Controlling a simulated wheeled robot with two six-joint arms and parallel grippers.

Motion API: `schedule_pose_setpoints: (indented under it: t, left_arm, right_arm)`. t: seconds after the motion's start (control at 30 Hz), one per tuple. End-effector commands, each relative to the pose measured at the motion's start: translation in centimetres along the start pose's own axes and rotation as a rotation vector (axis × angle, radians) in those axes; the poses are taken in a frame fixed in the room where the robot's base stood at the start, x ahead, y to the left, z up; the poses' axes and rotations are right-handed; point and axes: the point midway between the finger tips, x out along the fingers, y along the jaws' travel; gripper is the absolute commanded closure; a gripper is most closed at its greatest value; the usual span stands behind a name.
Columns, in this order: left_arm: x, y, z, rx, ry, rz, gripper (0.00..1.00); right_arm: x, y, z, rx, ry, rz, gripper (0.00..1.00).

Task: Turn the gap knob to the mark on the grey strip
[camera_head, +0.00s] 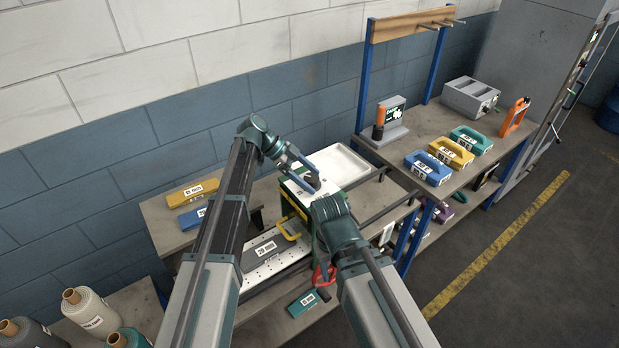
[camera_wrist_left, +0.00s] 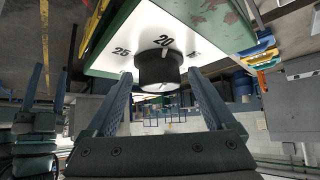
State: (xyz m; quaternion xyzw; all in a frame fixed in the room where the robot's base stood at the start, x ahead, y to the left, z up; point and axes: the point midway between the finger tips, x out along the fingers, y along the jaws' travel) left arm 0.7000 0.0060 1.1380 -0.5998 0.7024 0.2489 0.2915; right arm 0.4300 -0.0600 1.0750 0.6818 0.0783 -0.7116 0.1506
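The black gap knob (camera_wrist_left: 158,70) sits on a white dial plate (camera_wrist_left: 112,52) in the left wrist view. Numbers 25, 20 and a partly hidden one that looks like 15 surround it. My left gripper (camera_head: 309,178) is open, its fingers either side of the knob in the wrist picture; contact cannot be seen. In the head view it is at the white-topped green machine (camera_head: 307,203), and the knob is hidden there. My right gripper (camera_wrist_left: 46,95) appears open and empty at the left of the wrist view; in the head view its arm hides it.
A white tray (camera_head: 340,163) lies behind the machine. A perforated plate (camera_head: 266,262) with a yellow handle (camera_head: 289,230) is in front. Yellow (camera_head: 192,192) and blue (camera_head: 191,217) blocks lie on the left bench. A red-handled tool (camera_head: 322,276) is close to my right arm.

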Motion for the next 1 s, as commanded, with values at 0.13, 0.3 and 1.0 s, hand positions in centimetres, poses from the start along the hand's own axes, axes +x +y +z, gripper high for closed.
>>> schedule_pose_setpoints:
  t: [0.13, 0.3, 1.0]
  left_arm:
    - [0.0, 0.0, 0.0, 0.000, 0.001, 0.000, 0.12]
    - [-0.6, 0.0, -0.2, -0.001, 0.001, -0.001, 0.12]
    - [-12.8, -0.1, -0.2, -0.001, 0.000, 0.000, 0.12]
  right_arm:
    - [0.0, 0.0, 0.0, 0.000, 0.000, 0.000, 0.50]
    - [-0.5, 0.1, 0.0, 0.001, 0.000, 0.000, 0.50]
    - [-9.2, 0.8, 0.6, 0.003, -0.003, -0.002, 0.50]
